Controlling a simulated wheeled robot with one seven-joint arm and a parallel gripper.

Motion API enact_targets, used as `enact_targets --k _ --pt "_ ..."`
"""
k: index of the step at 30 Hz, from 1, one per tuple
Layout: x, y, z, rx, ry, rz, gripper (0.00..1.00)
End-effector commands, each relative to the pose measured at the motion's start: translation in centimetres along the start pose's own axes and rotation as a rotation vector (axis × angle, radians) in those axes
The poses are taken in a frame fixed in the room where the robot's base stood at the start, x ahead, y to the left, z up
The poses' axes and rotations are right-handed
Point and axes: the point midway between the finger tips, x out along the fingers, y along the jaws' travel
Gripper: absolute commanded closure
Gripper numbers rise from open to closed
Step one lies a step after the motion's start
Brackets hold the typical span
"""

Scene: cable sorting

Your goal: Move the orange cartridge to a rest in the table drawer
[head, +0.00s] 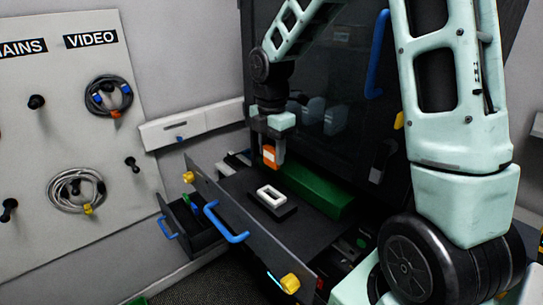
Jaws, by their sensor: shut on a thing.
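The orange cartridge (269,155) is held between the fingers of my gripper (272,160), which is shut on it. The gripper points down above the back left part of the open table drawer (225,183). The cartridge looks raised above the drawer floor, though the exact gap is hard to judge. In the drawer, a white rectangular frame on a dark block (271,196) lies to the right of and nearer than the cartridge. The fingers partly hide the cartridge.
A long green block (325,190) lies behind the white frame. The drawer front has a blue handle (226,224) and yellow knobs. A smaller open drawer (185,225) is at lower left. A pegboard (70,130) with coiled cables stands left. A dark cabinet panel rises behind.

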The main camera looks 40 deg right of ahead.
Motion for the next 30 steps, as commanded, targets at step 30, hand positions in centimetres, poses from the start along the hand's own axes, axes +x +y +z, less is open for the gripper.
enact_targets --k 30 --pt "-2.6 0.0 0.0 0.0 0.0 0.0 0.75"
